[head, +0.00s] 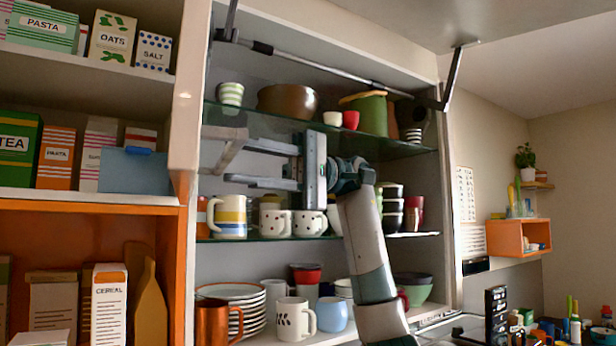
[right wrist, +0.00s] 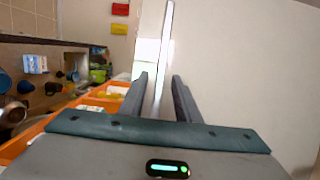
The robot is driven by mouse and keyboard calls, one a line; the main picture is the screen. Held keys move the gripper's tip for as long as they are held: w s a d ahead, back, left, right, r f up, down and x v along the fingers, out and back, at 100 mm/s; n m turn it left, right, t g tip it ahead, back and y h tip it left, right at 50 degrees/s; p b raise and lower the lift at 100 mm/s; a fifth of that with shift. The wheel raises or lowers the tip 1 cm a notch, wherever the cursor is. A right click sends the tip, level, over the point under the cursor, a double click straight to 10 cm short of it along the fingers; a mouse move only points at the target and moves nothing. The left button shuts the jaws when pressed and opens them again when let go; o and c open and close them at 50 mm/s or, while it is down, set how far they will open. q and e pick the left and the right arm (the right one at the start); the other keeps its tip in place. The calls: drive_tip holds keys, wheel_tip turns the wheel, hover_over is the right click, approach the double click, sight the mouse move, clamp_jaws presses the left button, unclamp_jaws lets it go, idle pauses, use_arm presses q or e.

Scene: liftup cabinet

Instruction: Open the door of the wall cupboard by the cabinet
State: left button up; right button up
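The wall cupboard (head: 192,285) stands open in the head view, its shelves of dishes exposed. Its lift-up door (head: 400,18) is raised overhead, with a strut (head: 455,72) reaching up to it at the right. My right gripper (head: 222,158) is in front of the shelves, fingers apart and pointing left. In the right wrist view, the fingers (right wrist: 160,78) are open, with a thin pale strip (right wrist: 162,60) showing between them. I cannot tell whether they touch it. Nothing is seen held. My left gripper is not in view.
Left of the cupboard is an open cabinet with boxes (head: 66,155) and an orange lower part (head: 90,205). Glass shelves (head: 300,130) hold bowls and mugs close behind my right gripper. A small orange wall box (head: 505,236) hangs far right.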

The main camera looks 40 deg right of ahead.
drive_tip(key=d+b, duration=0.1)
drive_tip(key=d, duration=1.3)
drive_tip(key=shift+d+f, duration=0.1)
